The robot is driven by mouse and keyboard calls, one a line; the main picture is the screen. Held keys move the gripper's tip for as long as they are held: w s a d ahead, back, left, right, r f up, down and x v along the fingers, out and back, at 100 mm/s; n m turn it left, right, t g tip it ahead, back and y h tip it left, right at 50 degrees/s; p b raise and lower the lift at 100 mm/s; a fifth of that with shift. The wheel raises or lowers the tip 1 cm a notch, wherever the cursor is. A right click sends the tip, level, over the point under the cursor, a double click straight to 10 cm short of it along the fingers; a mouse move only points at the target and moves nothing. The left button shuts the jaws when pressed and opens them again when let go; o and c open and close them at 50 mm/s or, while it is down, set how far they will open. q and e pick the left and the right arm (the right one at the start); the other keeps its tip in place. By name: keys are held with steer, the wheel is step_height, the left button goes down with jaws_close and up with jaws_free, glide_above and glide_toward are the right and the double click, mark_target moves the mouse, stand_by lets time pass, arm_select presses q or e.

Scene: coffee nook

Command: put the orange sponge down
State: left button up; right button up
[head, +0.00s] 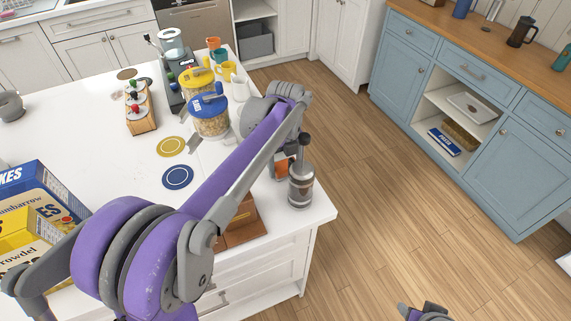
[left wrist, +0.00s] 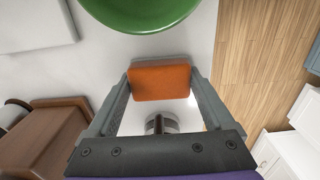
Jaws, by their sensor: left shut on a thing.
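The orange sponge (left wrist: 160,82) is between the two fingers of my left gripper (left wrist: 160,92) in the left wrist view. The fingers are shut on its left and right sides. The white counter is below it; I cannot tell whether the sponge touches it. In the head view a small orange part of the sponge (head: 281,168) shows beside my arm, near the counter's right edge; my arm hides most of the gripper. A grey and purple part of my right arm shows at the bottom edge of the head view, with its fingers not clearly visible.
A glass canister with a dark knob (head: 301,185) stands near the counter corner, close to the sponge. A green bowl (left wrist: 140,14) lies beyond the sponge. A brown wooden box (left wrist: 52,135) is at the left. Jars (head: 210,118) and mugs stand farther back.

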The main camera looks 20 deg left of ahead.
mark_target(285, 164)
arm_select(q)
steer(key=o, duration=1.2)
steer(key=shift+f, duration=0.1)
steer(key=shift+r, duration=0.5)
step_height(285, 164, up, 11)
steer(key=shift+r+p, duration=0.2)
steer(key=shift+p, duration=0.35)
steer(key=shift+a, duration=0.1)
